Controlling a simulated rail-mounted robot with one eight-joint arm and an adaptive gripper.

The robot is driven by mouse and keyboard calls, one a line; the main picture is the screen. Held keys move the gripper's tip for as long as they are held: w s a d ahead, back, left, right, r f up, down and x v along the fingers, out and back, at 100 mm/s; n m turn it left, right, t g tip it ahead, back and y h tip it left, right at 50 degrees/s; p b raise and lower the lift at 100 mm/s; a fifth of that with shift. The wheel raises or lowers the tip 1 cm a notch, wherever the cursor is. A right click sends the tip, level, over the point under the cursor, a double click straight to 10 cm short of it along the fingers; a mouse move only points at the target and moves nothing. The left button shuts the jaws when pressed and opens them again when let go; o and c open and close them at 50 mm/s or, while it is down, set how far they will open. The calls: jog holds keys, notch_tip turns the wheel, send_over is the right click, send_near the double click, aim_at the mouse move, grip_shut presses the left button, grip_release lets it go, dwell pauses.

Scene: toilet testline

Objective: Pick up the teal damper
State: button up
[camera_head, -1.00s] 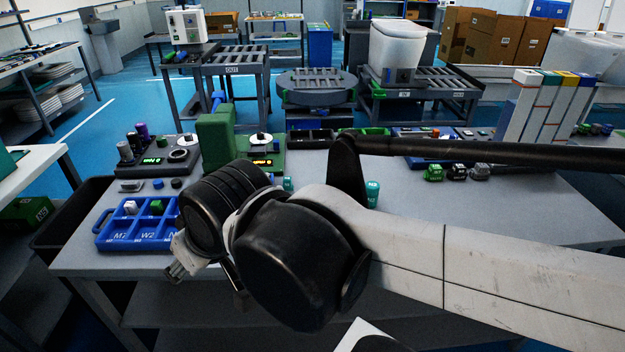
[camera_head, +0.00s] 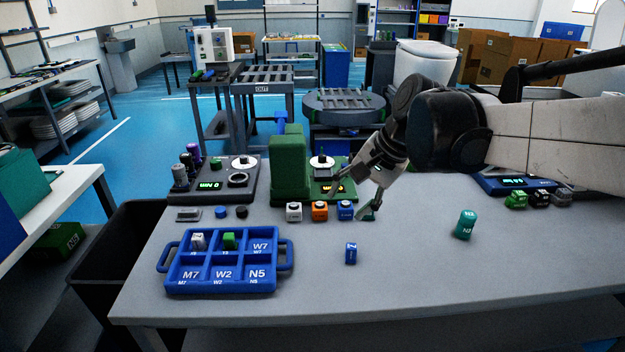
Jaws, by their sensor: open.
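A teal damper (camera_head: 465,224), a short cylinder with a pale label, stands alone on the right half of the grey table. My gripper (camera_head: 352,198) is open and points down to the left, over the row of small blocks in the middle of the table. It is well to the left of the teal cylinder and apart from it. A small teal-green piece (camera_head: 367,213) shows at the right fingertip. I cannot tell whether it is touched, or what its full shape is.
White (camera_head: 293,212), orange (camera_head: 319,211) and blue (camera_head: 345,210) blocks stand in a row by the green fixture (camera_head: 290,165). A blue block (camera_head: 351,254) stands nearer. A blue compartment tray (camera_head: 220,286) is at left. Green, black and grey pieces (camera_head: 539,198) are at right.

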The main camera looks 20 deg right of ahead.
jog(key=w+d+f+m+y+b, duration=0.5)
jog(key=w+d+m, duration=0.3)
jog(key=w+d, duration=0.55)
jog(key=w+d+f+m+y, duration=0.1)
jog(key=d+f, duration=0.2)
jog(key=d, duration=0.1)
jog(key=w+d+f+m+y+b, duration=0.1)
jog(key=d+f, duration=0.2)
jog(key=d, duration=0.2)
jog(key=w+d+f+m+y, duration=0.1)
jog(key=d+f+m+y, duration=0.1)
jog(key=d, duration=0.3)
jog(key=shift+d+f, duration=0.15)
jog(key=shift+f, duration=0.5)
jog(key=shift+w+a+f+b, duration=0.1)
jog(key=shift+a+f+b, duration=0.15)
jog(key=shift+b, duration=0.1)
jog(key=b+x, duration=0.1)
jog(key=x, duration=0.8)
jog(key=b+x, duration=0.1)
jog(key=x, duration=0.1)
jog(key=b+x, duration=0.1)
jog(key=x, duration=0.1)
jog(key=shift+s+a+f, duration=0.1)
jog(key=shift+s+f, duration=0.05)
jog(key=shift+s, duration=0.2)
grip_shut()
